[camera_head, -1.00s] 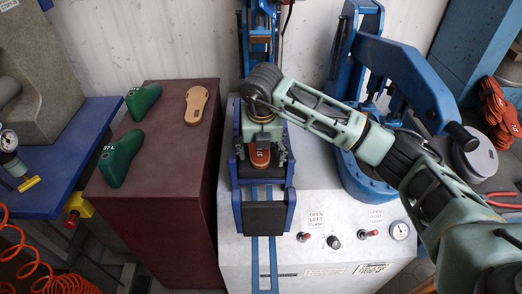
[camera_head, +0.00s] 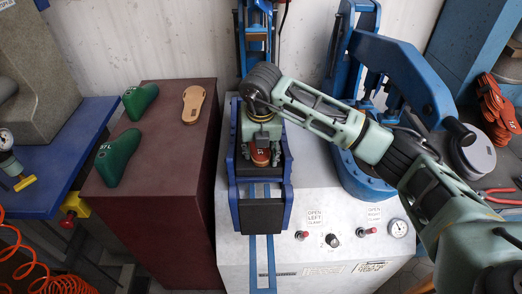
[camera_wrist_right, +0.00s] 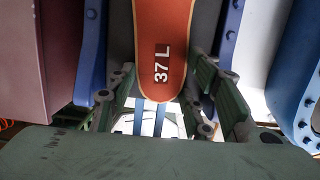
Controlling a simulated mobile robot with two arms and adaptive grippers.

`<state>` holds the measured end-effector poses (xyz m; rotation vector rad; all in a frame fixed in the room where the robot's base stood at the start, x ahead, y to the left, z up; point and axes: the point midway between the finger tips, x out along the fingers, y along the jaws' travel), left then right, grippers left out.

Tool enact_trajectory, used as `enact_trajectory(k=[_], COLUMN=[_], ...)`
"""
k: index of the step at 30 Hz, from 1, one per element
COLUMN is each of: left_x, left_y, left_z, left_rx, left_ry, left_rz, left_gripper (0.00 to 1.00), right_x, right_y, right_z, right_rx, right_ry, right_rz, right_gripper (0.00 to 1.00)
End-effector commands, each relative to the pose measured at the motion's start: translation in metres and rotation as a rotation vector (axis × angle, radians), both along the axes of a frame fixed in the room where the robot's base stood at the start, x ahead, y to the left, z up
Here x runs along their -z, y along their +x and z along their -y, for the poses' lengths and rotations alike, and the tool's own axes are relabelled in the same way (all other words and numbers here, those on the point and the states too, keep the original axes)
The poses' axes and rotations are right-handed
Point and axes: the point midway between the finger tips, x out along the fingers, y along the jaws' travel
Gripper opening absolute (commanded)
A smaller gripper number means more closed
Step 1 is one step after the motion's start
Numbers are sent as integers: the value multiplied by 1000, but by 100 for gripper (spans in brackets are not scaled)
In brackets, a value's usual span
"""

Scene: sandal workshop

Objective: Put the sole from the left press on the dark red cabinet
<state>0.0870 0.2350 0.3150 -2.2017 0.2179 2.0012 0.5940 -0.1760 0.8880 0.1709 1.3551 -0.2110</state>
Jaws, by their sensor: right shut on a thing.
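The red-orange sole (camera_head: 260,157), marked 37 L, lies in the blue left press (camera_head: 288,185); its toe or heel end shows in the right wrist view (camera_wrist_right: 158,45). My right gripper (camera_head: 261,152) points down over the press and is shut on the sole, a finger at each side edge. The gripper hides the far part of the sole in the head view. The dark red cabinet (camera_head: 185,215) stands just left of the press. My left gripper is not in view.
Two green lasts (camera_head: 118,157) and a tan sole (camera_head: 193,103) are on the cabinet top; its front right part is bare. The blue right press (camera_head: 365,175) stands to the right. A blue table (camera_head: 55,195) is at the left.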

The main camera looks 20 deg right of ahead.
Motion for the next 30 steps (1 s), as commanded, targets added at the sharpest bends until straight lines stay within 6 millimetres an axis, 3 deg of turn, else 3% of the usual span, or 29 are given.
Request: enact_trajectory(k=[8, 30], left_x=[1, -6], left_y=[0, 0], left_z=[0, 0], left_rx=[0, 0], left_ry=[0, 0], left_rz=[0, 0], left_gripper=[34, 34], right_x=[5, -20], right_y=[-2, 18], right_z=[-7, 1], right_rx=[-10, -5], right_ry=[12, 5], right_rz=[-9, -4], right_gripper=[23, 22])
